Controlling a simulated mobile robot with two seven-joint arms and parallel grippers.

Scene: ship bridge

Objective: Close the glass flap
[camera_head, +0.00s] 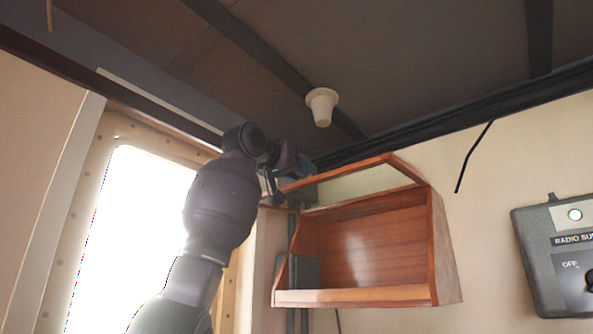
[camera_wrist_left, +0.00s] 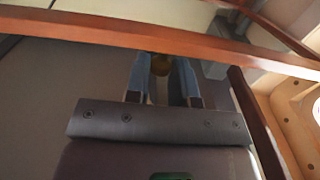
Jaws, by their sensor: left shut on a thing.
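The glass flap (camera_head: 405,167) is a wooden-framed pane hinged on the reddish-brown wall cabinet (camera_head: 447,245). It is raised, and the cabinet's front stands open below it. My left gripper (camera_head: 298,171) is at the flap's left, outer edge, near the ceiling. In the left wrist view the flap's wooden bar (camera_wrist_left: 200,44) crosses the top. There my left gripper (camera_wrist_left: 160,66) has its two fingers on either side of a small brownish part at the bar. It is shut on this part of the flap; the exact contact is partly hidden. My right gripper is not in view.
A white cone-shaped fitting (camera_head: 321,107) hangs from the dark ceiling above the flap. A bright window (camera_head: 130,220) is at the left. A grey radio box (camera_head: 560,260) is on the wall at the right. The space in front of the cabinet looks clear.

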